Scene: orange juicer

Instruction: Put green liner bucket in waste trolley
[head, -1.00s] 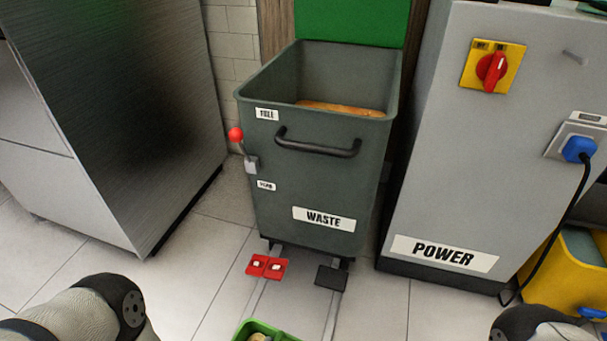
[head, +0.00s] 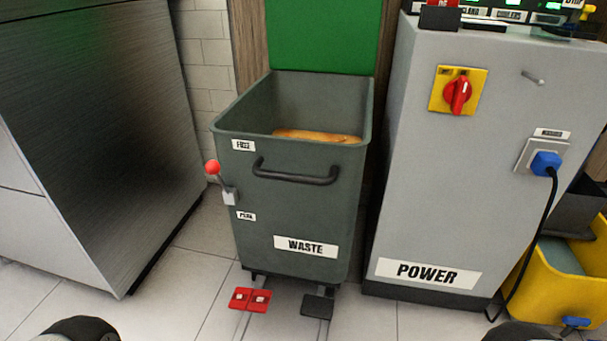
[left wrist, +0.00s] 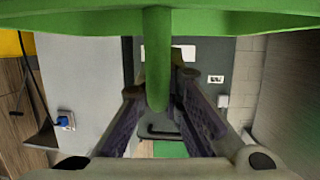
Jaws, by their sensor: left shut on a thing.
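The grey waste trolley (head: 250,210) stands upright in the middle of the head view, its top open and its green lid (head: 322,35) raised behind. A long orange-brown thing (head: 315,136) lies inside it. The green liner bucket (left wrist: 75,18) fills the top edge of the left wrist view; only its underside or rim shows. A green bar of it (left wrist: 158,30) runs down between the fingers of my left gripper (left wrist: 160,80), which is shut on it. The trolley's front, with its dark handle (left wrist: 160,132), shows beyond the fingers. The bucket and both grippers are outside the head view.
A grey power cabinet (head: 430,190) stands close to the trolley's right, with a blue plug and black cable. A steel cabinet (head: 110,120) is at left. A red-knobbed lever (head: 213,167) sticks out at the trolley's left. Pedals (head: 250,299) sit below; a yellow bin (head: 560,275) is at right.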

